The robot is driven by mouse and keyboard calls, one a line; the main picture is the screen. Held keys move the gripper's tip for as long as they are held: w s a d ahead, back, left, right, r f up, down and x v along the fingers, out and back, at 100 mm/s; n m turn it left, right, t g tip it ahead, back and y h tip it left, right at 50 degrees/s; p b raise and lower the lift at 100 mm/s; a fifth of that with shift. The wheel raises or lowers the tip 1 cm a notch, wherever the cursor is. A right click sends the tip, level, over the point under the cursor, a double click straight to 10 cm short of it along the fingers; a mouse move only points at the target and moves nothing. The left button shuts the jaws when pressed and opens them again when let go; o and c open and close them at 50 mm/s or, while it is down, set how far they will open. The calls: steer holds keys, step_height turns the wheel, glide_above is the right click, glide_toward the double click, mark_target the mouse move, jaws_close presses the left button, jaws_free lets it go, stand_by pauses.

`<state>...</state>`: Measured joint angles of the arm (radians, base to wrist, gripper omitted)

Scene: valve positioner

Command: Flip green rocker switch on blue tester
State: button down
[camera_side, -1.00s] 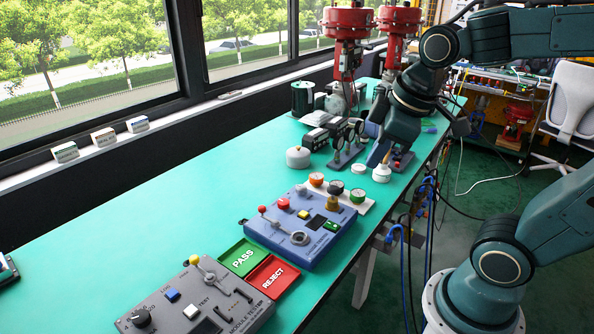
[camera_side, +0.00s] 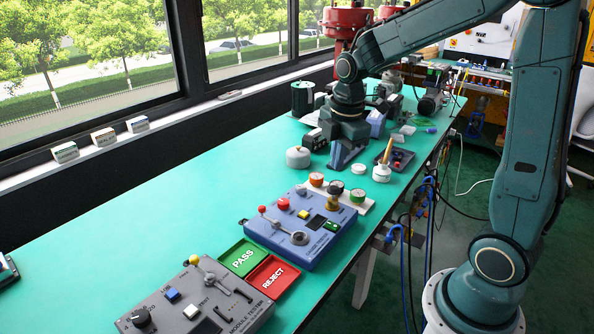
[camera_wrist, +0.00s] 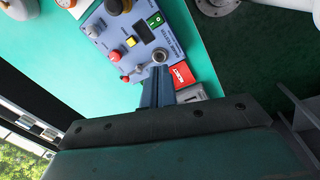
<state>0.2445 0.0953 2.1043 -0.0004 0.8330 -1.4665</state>
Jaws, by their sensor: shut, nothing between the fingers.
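The blue tester (camera_side: 290,250) lies on the teal bench, and it also shows in the wrist view (camera_wrist: 115,40). Its green rocker switch (camera_side: 331,226) sits near its right edge, and it shows in the wrist view (camera_wrist: 154,20) next to a dark display. The tester also bears a red button, a yellow button and a red-knobbed lever. My gripper (camera_side: 341,166) is above the bench beyond the tester, pointing down and apart from it. In the wrist view my gripper's fingers (camera_wrist: 157,88) are together and empty. Which way the rocker is tilted is too small to tell.
A white strip with round gauges (camera_side: 358,194) lies just beyond the tester. Green PASS (camera_side: 243,258) and red REJECT (camera_side: 272,277) plates and a grey module tester (camera_side: 200,310) lie nearer. A grey canister (camera_side: 298,157) stands left of my gripper.

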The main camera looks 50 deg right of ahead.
mark_target(329, 223)
steer(key=w+d+f+n+g, duration=0.1)
steer(key=w+d+f+n, duration=0.2)
steer(key=f, duration=0.3)
steer(key=shift+d+n, duration=0.35)
steer(key=shift+n, duration=0.15)
steer(key=shift+f, duration=0.1)
step_height(329, 223, down, 14)
steer(key=shift+r, duration=0.1)
stand_by(0.6)
steer(key=shift+w, duration=0.1)
steer(key=shift+f, duration=0.25)
stand_by(0.5)
steer(key=shift+s+r, duration=0.3)
steer(key=shift+s, duration=0.45)
